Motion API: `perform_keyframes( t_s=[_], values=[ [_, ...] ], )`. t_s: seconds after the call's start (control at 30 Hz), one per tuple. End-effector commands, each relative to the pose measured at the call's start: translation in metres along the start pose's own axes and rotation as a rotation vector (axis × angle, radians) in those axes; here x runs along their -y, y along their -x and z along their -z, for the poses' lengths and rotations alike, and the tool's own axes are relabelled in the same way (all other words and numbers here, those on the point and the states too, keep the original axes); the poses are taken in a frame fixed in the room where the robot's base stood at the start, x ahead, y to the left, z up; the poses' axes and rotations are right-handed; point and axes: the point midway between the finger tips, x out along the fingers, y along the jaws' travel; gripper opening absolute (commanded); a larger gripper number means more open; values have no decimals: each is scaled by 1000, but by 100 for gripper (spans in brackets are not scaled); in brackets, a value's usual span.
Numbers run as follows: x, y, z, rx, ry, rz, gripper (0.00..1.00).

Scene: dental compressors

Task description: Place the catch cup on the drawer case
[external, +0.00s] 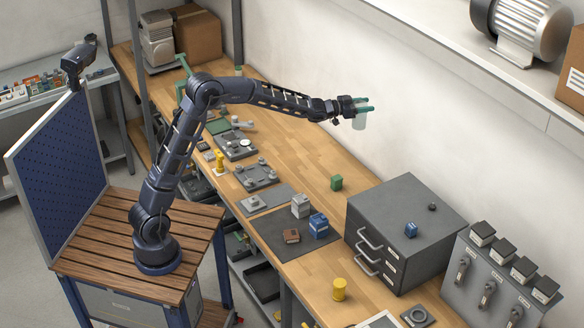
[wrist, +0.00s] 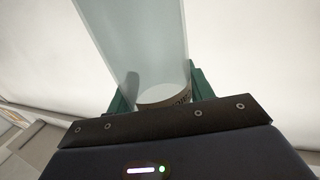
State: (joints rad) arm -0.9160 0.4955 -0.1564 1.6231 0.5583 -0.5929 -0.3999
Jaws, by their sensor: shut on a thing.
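The catch cup (external: 359,121) is a pale, translucent cylinder held in my gripper (external: 366,105), high above the workbench. In the wrist view the cup (wrist: 135,45) rises between the green fingers of my gripper (wrist: 158,88), which are shut on it. The drawer case (external: 405,225) is a dark grey box with handles on its front, standing on the bench to the lower right of my gripper. The cup is apart from the case.
A grey unit with levers and black-topped blocks (external: 500,275) stands right of the case. A green block (external: 336,183), blue box (external: 319,226) and yellow cylinder (external: 339,289) stand on the bench. The white wall (external: 310,60) lies behind. Much of the case top is clear.

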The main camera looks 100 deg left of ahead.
Motion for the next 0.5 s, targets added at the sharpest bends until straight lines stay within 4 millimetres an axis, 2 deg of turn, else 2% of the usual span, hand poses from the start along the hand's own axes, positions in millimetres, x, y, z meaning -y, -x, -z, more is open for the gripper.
perform_keyframes(
  t_s=[0.03,0.23,0.5],
  values=[
    [-23,-4,8,-2,-1,-28,18],
    [-107,-12,32,-2,0,-133,18],
    [-221,-11,65,-3,0,-272,18]
  ],
)
